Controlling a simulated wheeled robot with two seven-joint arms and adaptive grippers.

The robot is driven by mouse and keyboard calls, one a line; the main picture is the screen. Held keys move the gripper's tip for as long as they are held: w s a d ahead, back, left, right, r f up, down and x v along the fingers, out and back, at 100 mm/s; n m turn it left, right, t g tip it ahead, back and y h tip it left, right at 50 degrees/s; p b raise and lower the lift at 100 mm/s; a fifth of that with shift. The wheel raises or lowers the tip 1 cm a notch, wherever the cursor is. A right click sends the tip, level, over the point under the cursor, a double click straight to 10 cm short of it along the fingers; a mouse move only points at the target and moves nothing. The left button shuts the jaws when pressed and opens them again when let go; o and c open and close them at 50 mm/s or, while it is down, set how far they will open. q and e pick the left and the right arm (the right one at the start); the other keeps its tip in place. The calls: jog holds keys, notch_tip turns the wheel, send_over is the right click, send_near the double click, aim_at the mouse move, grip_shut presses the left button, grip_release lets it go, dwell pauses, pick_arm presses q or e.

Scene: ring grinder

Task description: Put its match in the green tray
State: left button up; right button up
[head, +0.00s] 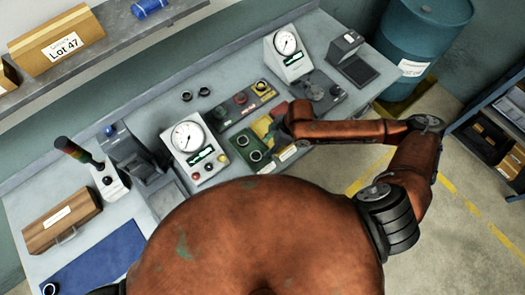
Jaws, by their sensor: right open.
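The green tray (237,157) lies on the bench near the middle, beside the left dial gauge. Two dark rings show in it, one at the upper left (242,140) and one lower down (256,155). Two more dark rings (187,96) (204,92) lie loose on the bench behind the left gauge. Another ring (49,289) lies on the blue mat at the lower left. My right gripper (272,137) is open, low over the right side of the green tray; its fingertips are partly hidden and I cannot tell whether it touches anything. My left gripper is not in view.
Two dial gauges (188,136) (286,45) stand on the bench. A yellow patch (262,126) shows beside my right gripper. A blue drum (425,35) stands beyond the bench.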

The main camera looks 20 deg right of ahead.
jog(key=shift+v, duration=1.45)
